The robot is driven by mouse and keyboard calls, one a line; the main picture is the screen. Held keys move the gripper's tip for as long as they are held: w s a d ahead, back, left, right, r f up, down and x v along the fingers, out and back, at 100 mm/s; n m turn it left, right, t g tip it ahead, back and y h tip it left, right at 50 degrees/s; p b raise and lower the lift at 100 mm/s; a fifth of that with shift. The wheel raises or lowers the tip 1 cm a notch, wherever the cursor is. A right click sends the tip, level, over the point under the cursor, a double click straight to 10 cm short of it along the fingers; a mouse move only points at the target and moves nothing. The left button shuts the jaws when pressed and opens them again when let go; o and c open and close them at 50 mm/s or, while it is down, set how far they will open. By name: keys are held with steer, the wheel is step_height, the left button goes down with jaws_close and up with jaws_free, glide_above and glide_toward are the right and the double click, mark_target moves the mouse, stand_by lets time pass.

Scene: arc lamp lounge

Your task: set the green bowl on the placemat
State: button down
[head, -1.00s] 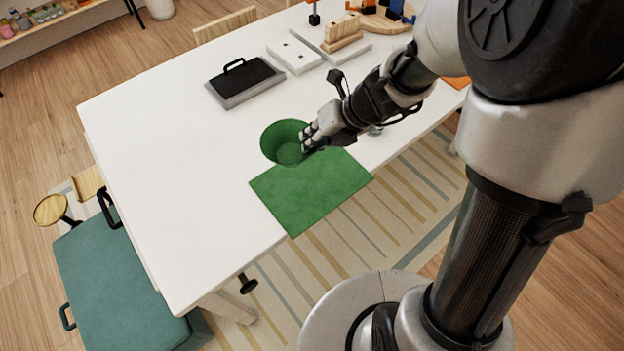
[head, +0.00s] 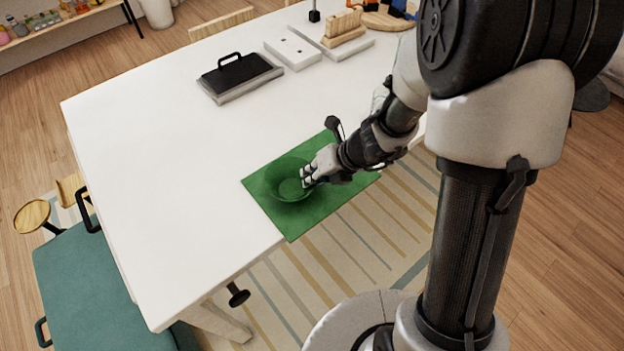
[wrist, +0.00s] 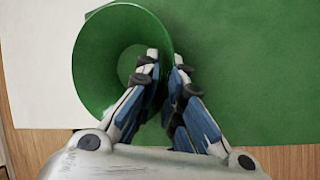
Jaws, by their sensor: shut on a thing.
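The green bowl (head: 284,193) is over the left-middle part of the green placemat (head: 330,203) at the table's front edge. It looks upright; I cannot tell whether its base touches the mat. My gripper (head: 308,178) is shut on the bowl's right rim. In the wrist view, the fingers (wrist: 164,75) pinch the wall of the bowl (wrist: 95,60), one finger inside and one outside. The placemat (wrist: 250,80) spreads under and to the right of it there.
The white table (head: 170,150) is bare left of the mat. A black-topped case with a handle (head: 240,78), white blocks (head: 292,52) and a wooden piece (head: 343,28) stand farther back. A teal bench (head: 90,290) is at the lower left.

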steer(key=c, duration=1.7)
jaws_free()
steer(key=shift+r, duration=0.15)
steer(key=s+d+r+n+p, duration=0.25)
steer(key=s+r+n, duration=0.2)
steer(key=r, duration=0.45)
steer(key=s+d+r+n+p, duration=0.1)
steer(key=s+r+n+p, duration=0.25)
steer(key=r+n, duration=0.4)
steer(key=s+d+r+n+h, duration=0.3)
steer(key=s+r+n, duration=0.2)
steer(key=n, duration=0.6)
steer(key=s+d+r+n+t+h, duration=0.1)
steer(key=s+d+r+n+h, duration=0.1)
steer(key=s+r+n, duration=0.4)
steer(key=s+d+n, duration=0.1)
steer(key=s+n, duration=0.1)
steer(key=n, duration=0.3)
steer(key=shift+s+d+n+h, duration=0.2)
steer(key=shift+n+h, duration=0.2)
